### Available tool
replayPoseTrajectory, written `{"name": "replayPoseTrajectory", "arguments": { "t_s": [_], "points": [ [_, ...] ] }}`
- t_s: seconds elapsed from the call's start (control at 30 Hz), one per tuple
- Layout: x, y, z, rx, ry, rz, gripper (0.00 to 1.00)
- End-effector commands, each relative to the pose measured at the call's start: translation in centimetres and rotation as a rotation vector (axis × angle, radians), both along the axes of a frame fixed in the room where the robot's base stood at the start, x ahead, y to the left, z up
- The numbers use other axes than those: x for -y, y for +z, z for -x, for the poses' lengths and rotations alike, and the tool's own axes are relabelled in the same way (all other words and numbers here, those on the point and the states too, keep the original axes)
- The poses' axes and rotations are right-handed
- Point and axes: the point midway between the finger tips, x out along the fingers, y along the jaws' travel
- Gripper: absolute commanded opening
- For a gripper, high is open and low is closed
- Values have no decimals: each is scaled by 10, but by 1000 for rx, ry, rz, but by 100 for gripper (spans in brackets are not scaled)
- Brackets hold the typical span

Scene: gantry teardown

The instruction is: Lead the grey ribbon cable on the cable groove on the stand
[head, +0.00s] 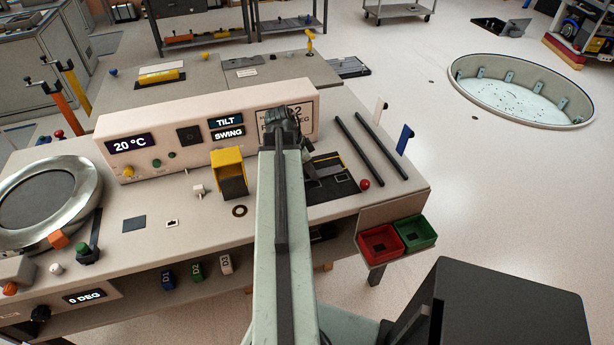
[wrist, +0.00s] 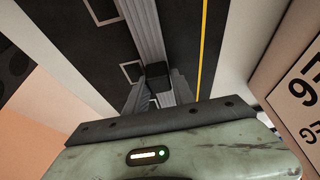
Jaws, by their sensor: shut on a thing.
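The grey ribbon cable (wrist: 143,25) shows in the wrist view as a ribbed grey strip running from the top edge down to my gripper (wrist: 155,75). My gripper is shut on it, with dark jaw parts over the strip. Under the cable lies a black panel (wrist: 185,40) with a yellow line and white outlines; it also shows in the head view (head: 335,188), partly behind my arm. I cannot make out the cable groove or the stand for certain. In the head view my arm hides the cable and the fingertips.
The console (head: 225,135) with its displays stands just behind my gripper. A yellow holder (head: 229,172) is left of my arm. Two black rods (head: 380,145), a red ball (head: 365,184) and a blue flag (head: 405,138) are to the right. Red (head: 381,243) and green (head: 415,232) bins hang at the front right.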

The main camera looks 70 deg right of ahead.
Motion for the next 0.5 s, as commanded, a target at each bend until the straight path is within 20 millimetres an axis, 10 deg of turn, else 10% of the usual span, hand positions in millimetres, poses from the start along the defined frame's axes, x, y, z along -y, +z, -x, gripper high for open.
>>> {"name": "replayPoseTrajectory", "arguments": {
  "t_s": [0.5],
  "points": [
    [0,19,0,0,0,0,0]
  ]
}}
